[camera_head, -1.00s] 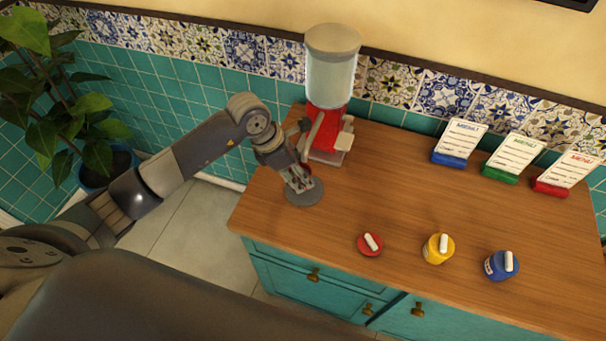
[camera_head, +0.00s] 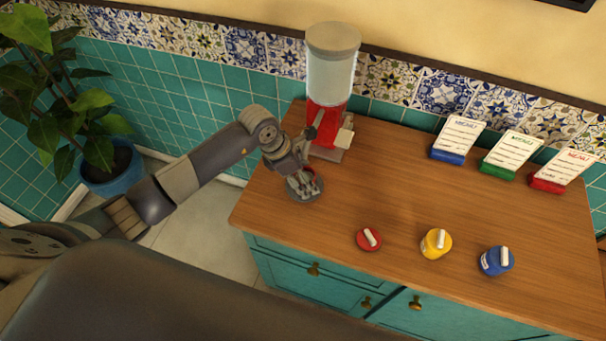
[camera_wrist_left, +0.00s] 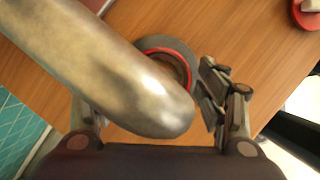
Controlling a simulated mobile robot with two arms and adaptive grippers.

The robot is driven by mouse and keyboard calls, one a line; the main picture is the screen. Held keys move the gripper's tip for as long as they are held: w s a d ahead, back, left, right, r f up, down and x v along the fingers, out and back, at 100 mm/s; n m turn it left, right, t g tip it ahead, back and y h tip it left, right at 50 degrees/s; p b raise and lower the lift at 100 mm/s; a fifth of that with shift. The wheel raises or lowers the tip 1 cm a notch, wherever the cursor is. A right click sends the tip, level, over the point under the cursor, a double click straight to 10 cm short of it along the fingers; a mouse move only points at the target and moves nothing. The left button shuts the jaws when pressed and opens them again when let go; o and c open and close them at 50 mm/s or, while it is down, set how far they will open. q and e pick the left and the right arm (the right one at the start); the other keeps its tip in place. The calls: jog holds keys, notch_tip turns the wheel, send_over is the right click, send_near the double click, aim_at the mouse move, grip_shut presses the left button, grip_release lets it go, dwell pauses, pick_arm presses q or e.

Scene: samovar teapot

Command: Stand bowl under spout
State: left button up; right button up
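A grey round dish with a red ring, seemingly the bowl (camera_head: 294,194), stands on the counter's left part, partly covered by my left gripper (camera_head: 303,182). In the left wrist view the bowl (camera_wrist_left: 152,45) lies below and between my fingers, its near part hidden. The left gripper looks open (camera_wrist_left: 165,105); one fingertip is hidden behind a large rounded brass-coloured body I cannot identify. The dispenser (camera_head: 331,75), with a clear tank and red base, stands behind the gripper at the wall. Its spout is hard to make out behind my wrist. My right gripper is not seen.
Three menu holders (camera_head: 497,174) line the back right. The counter's middle is clear; its left edge is close to the bowl.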

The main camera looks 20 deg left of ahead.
pick_arm(q)
jog(key=shift+r, duration=0.1)
jog(key=shift+a+r, duration=0.1)
jog(key=shift+r, duration=0.1)
jog(key=b+v, duration=0.1)
jog(key=v, duration=1)
jog(key=shift+r+b, duration=0.35)
jog(key=shift+b, duration=0.05)
jog(key=shift+s, duration=0.15)
